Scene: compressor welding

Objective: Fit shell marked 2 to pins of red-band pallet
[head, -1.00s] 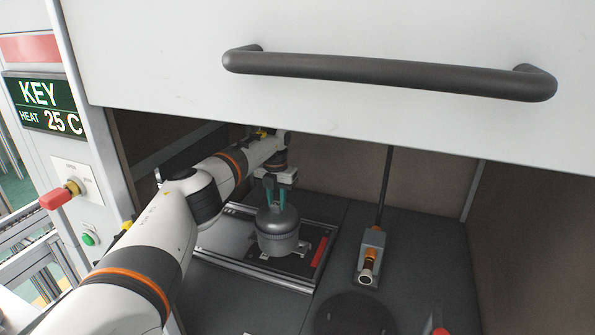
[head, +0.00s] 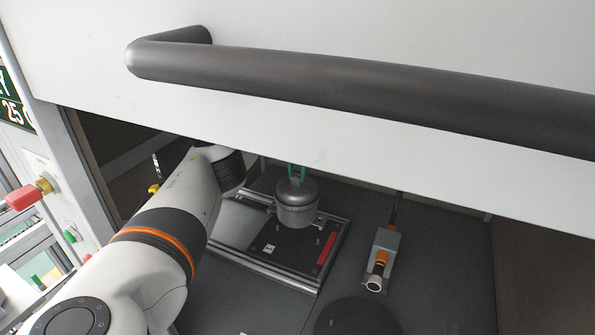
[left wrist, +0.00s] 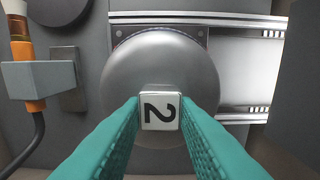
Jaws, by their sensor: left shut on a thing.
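The grey domed shell (head: 297,207) hangs from my left gripper (head: 297,172) at the rear of the red-band pallet in the head view. In the left wrist view, the teal fingers of my left gripper (left wrist: 160,106) are shut on the white block marked 2 on top of the shell (left wrist: 160,62). The pallet has a dark plate (head: 292,247) with a red band (head: 326,247) along its right side. Whether the shell touches the pallet is unclear, and its underside and the pins beneath it are hidden. My right gripper is out of view.
A grey device with an orange collar (head: 382,260) stands right of the pallet; it also shows in the left wrist view (left wrist: 40,78). A dark round disc (head: 357,318) lies in front. The raised white door with its dark handle (head: 330,85) hangs over the booth opening.

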